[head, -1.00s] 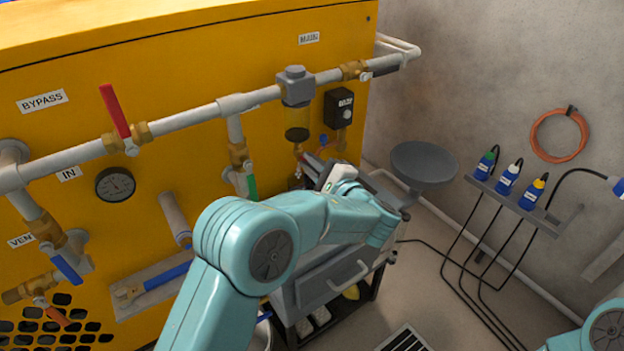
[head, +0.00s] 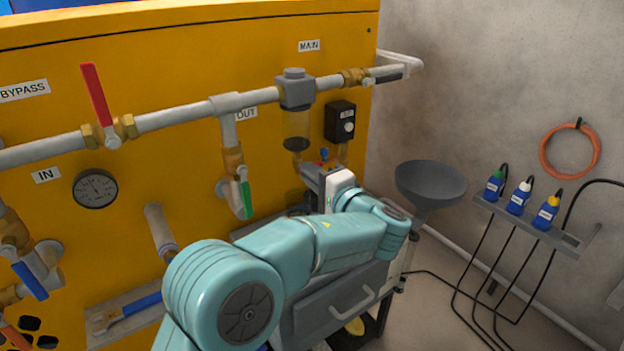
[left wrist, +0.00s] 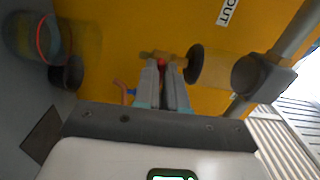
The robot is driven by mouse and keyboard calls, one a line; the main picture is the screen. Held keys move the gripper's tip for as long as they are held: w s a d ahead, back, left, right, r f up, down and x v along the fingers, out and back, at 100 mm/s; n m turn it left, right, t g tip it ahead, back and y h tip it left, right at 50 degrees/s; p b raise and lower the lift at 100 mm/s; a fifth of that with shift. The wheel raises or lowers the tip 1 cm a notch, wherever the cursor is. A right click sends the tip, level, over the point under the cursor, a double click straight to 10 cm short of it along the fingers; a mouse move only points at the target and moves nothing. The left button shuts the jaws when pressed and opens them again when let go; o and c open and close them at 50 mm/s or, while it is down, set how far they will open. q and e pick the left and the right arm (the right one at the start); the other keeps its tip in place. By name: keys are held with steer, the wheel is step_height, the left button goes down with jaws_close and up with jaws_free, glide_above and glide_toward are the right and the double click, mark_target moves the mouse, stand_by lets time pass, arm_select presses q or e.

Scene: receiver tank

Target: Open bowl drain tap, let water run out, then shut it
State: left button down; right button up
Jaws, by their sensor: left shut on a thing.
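The clear filter bowl (head: 296,124) hangs under a grey head on the white pipe; it also shows on its side in the left wrist view (left wrist: 216,66). Its dark bottom cap leads to a brass drain tap (left wrist: 172,58). My left gripper (left wrist: 162,72) is shut at this tap, on its red handle (left wrist: 162,62), of which only a little shows between the fingertips. In the head view my left gripper (head: 318,176) is below the bowl, its fingertips partly hidden. I cannot tell the water level or whether water runs. My right gripper is out of view.
A clear jar with a red ring (left wrist: 70,38) is left in the wrist view. A black box with a knob (head: 340,121) is right of the bowl. A green-handled valve (head: 245,196) is at left, a grey funnel (head: 430,182) at right. A grey drawer unit (head: 330,308) stands below.

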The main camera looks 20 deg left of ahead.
arm_select(q)
steer(key=shift+a+r, duration=0.1)
steer(key=shift+r, duration=0.1)
steer(key=c, duration=1.2)
jaws_free()
steer(key=shift+w+f, duration=0.1)
